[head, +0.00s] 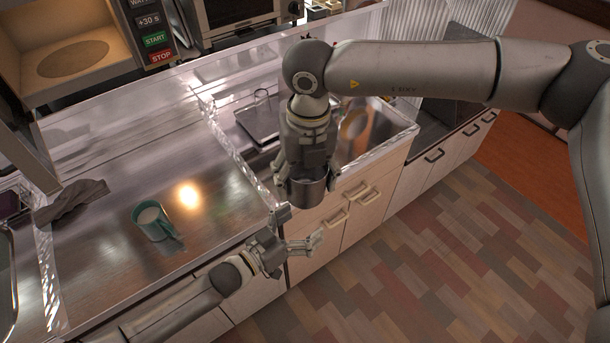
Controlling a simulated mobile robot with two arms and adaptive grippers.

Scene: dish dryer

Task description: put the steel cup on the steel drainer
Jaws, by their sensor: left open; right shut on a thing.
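My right gripper (304,168) reaches down from above and is shut on the steel cup (302,192). The cup is held near the front edge of the sink unit, mostly covered by the gripper above it. A flat steel piece with a raised wire handle, which looks like the steel drainer (258,122), lies in the sink area behind and left of my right gripper. My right arm hides part of that area. My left gripper (294,232) is open and empty, low in front of the counter, below the cup in the picture.
A teal mug (152,221) stands on the steel counter (110,265) at left, with a dark cloth (74,201) behind it. An open microwave (75,50) is at upper left. A raised clear edge (236,153) separates counter and sink. Drawers (350,205) stand below.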

